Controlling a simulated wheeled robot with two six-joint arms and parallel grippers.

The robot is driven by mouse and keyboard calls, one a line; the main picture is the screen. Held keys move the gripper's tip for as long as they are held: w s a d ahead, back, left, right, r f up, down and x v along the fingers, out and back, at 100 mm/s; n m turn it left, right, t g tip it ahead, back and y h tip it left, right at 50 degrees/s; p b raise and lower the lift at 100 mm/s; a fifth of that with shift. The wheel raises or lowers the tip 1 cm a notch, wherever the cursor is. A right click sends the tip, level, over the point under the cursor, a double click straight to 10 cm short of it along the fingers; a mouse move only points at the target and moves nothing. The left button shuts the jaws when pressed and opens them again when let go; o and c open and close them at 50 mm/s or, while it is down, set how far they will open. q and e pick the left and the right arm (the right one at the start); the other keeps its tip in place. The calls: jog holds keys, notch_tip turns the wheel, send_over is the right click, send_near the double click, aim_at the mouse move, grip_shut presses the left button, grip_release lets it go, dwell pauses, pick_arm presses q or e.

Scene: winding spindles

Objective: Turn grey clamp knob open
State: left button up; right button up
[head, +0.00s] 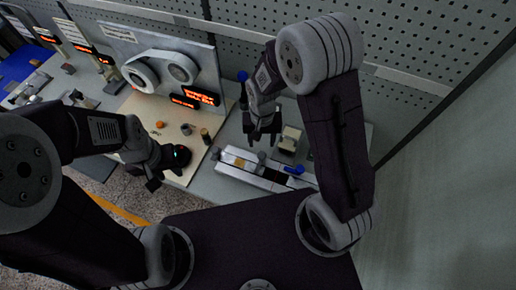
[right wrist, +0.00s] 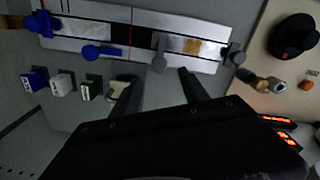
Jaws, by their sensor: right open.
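The grey clamp knob (right wrist: 159,55) is a small lever with a rounded head on the long metal fixture (right wrist: 210,24). It stands beside a dark slot and a tan patch. A blue lever (right wrist: 100,52) lies to its left, and a darker grey knob (right wrist: 234,55) sits at the fixture's right end. My right gripper (right wrist: 161,75) is open, its fingertips on either side below the grey knob and apart from it. In the head view my right gripper (head: 262,139) hangs behind the fixture (head: 230,168). My left gripper (head: 158,176) is at the board's front edge; its fingers are unclear.
Blue, white and green labelled blocks (right wrist: 61,84) stand left of my right gripper, close to a cream block (right wrist: 119,88). A beige board (head: 150,112) with spools and small pegs lies left of the fixture. A perforated wall (head: 420,50) rises behind.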

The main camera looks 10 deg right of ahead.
aim_at(262, 155)
notch_tip(262, 155, down, 9)
jog(key=shift+d+f+p, duration=0.1)
jog(key=shift+p, duration=0.6)
grip_shut()
